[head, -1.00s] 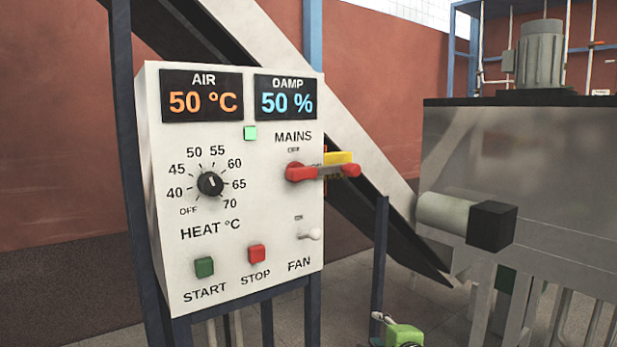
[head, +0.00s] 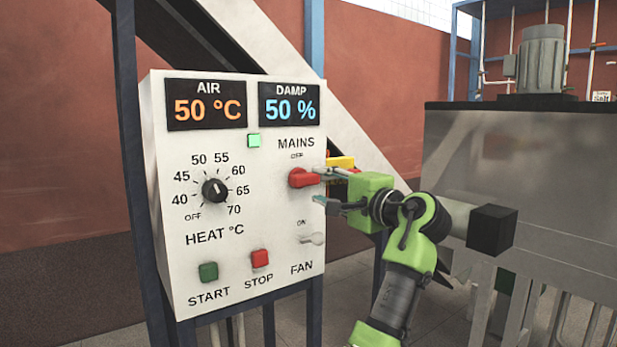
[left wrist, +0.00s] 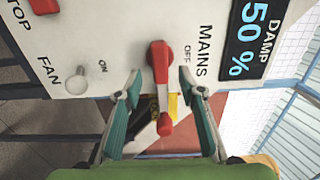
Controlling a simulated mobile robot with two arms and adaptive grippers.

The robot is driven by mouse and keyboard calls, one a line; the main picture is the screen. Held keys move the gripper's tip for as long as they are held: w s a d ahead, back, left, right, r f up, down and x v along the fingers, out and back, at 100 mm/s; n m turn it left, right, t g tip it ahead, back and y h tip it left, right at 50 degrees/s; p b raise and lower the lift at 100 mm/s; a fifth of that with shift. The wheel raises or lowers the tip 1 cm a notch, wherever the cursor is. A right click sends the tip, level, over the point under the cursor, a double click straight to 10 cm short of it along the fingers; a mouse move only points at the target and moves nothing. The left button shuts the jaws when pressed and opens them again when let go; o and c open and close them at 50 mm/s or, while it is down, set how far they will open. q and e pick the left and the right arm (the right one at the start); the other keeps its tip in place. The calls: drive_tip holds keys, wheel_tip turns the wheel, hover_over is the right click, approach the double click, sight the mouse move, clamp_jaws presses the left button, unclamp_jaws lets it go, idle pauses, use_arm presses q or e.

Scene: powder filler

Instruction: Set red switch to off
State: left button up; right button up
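The red MAINS switch (head: 302,179) is on the right side of the white control panel (head: 225,290), with an OFF label above it. Its lever sticks out from the panel to the right, and the outer part is mostly hidden behind my left gripper (head: 322,188). In the left wrist view the red switch (left wrist: 159,62) has its lever running toward my palm to a red tip. My left gripper (left wrist: 164,92) is open, one finger on each side of the lever, with visible gaps. My right gripper is not in view.
The white FAN toggle (head: 313,239) sits below the switch. The black HEAT dial (head: 214,189), green START button (head: 208,272) and red STOP button (head: 260,258) are to the left. A metal tank (head: 530,160) stands at the right.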

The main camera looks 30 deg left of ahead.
sight(308, 181)
use_arm(q)
drive_tip(key=p+x, duration=0.1)
drive_tip(key=x, duration=0.5)
drive_tip(key=shift+d, duration=0.1)
clamp_jaws()
